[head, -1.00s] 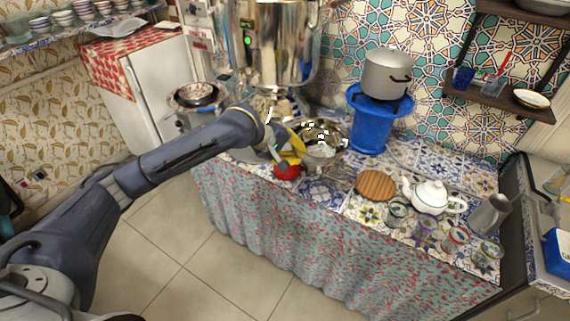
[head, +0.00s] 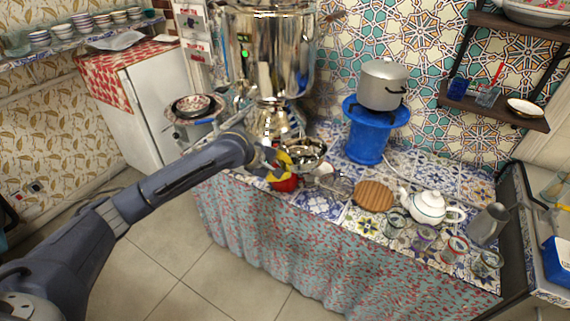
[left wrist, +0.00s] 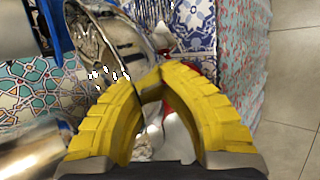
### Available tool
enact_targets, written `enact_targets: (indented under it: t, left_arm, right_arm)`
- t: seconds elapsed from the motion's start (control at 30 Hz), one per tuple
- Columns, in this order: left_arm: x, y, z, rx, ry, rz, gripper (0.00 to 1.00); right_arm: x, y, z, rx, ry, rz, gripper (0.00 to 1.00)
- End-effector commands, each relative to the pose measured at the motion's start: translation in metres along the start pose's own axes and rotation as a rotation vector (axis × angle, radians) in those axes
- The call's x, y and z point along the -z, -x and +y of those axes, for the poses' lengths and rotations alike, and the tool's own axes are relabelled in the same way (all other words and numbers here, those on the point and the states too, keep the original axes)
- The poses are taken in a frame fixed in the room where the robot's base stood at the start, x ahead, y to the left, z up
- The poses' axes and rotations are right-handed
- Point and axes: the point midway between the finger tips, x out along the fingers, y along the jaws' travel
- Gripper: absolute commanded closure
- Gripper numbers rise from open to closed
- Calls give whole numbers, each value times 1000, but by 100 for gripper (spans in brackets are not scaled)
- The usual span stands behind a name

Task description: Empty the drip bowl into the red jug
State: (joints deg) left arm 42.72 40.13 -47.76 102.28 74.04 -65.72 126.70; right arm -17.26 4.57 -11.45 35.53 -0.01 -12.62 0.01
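The drip bowl (head: 310,160) is a shiny metal bowl in front of the samovar, with white specks showing in it. It also shows in the left wrist view (left wrist: 125,35), close beyond my fingertips. The red jug (head: 284,185) stands on the counter's front edge, just below my left gripper (head: 283,160). In the left wrist view only slivers of the jug's red show behind the yellow fingers. The fingertips (left wrist: 150,84) come together at the bowl's rim and appear shut on it. The exact contact is partly hidden. My right gripper is not in view.
The tall samovar (head: 270,60) stands behind the bowl. To the right are a blue stand (head: 367,140) with a grey pot (head: 383,84), a round wooden board (head: 373,196), a white teapot (head: 428,207) and several glasses. A plate stack (head: 193,105) is at the left.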

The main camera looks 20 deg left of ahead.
Motion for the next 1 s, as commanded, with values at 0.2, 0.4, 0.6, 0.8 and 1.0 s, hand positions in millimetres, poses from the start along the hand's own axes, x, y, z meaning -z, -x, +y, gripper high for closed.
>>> enact_targets:
  t: [0.2,0.4,0.6,0.8,1.0]
  left_arm:
    - [-3,10,12,-1,132,-126,100]
    - [-4,18,20,3,248,-239,100]
    - [-3,25,28,7,371,-359,100]
    - [-1,32,34,11,453,-441,100]
    - [0,33,35,12,464,-451,100]
  right_arm:
    - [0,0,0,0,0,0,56]
    - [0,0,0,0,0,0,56]
    - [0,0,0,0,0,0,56]
    - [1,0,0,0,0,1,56]
    - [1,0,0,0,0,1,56]
